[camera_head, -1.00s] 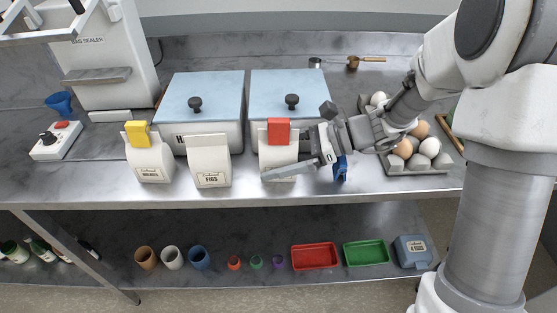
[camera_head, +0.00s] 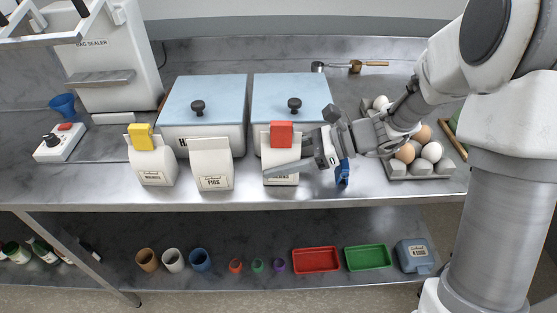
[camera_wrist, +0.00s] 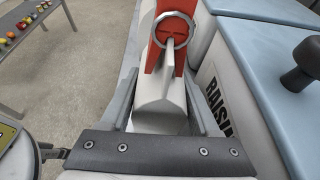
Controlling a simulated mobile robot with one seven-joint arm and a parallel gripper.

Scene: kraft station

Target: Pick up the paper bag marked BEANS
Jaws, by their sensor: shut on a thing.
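A white paper bag (camera_head: 281,156) with a red clip (camera_head: 281,133) on its folded top stands at the front of the bench. Its label is partly hidden by my finger, so I cannot read it in full. My gripper (camera_head: 283,168) reaches in from the right, low across the bag, and is shut on it. In the wrist view, the bag (camera_wrist: 165,92) with its red clip and ring (camera_wrist: 174,30) is between the two fingers of my gripper (camera_wrist: 160,105). The bag looks upright, at bench height; I cannot tell whether it still touches the bench.
A bag marked FIGS (camera_head: 212,165) and a yellow-clipped bag (camera_head: 151,162) stand to the left. Two blue-lidded bins (camera_head: 203,95) (camera_head: 290,92) are close behind. An egg tray (camera_head: 425,172) and a blue clip (camera_head: 342,174) are to the right. The bench edge is close in front.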

